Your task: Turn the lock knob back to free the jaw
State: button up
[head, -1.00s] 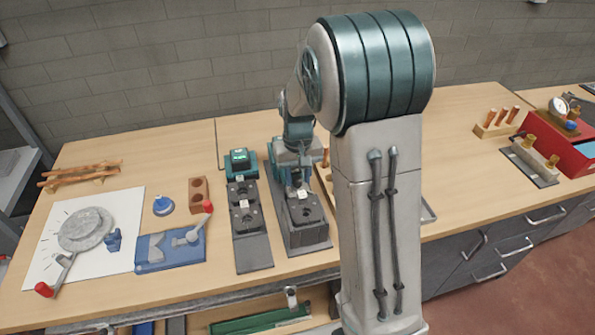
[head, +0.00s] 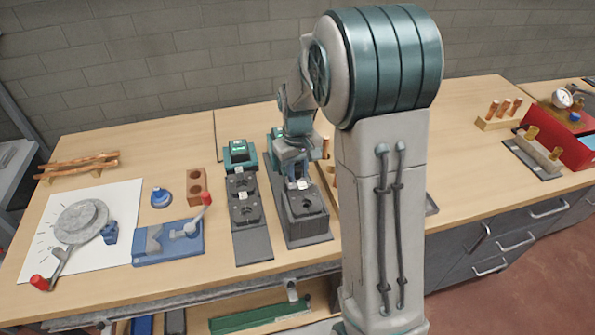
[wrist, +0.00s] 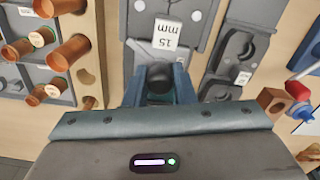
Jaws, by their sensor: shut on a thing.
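My gripper (wrist: 160,88) is shut on a dark round knob (wrist: 160,76) that shows between its two blue-grey fingers in the wrist view. In the head view my gripper (head: 292,172) is low over the back part of the right-hand press fixture, and the knob is hidden there by the gripper. The grey jaw block (head: 307,202) with its round recess lies in front of the gripper. A white tag (wrist: 167,32) reading 15 mm sits just beyond the knob. How far the knob is turned cannot be told.
A similar fixture (head: 246,210) with a green screen stands close on the left. A wooden rack (wrist: 85,55) with copper fittings stands close on the other side. A blue tool (head: 170,243) with a red-tipped lever lies farther left.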

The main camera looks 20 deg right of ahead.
jog(key=shift+n, duration=1.5)
jog(key=shift+s+b, duration=0.1)
jog(key=shift+b, duration=0.2)
jog(key=n, duration=0.2)
jog(key=shift+d+n, duration=0.1)
jog(key=shift+n, duration=0.5)
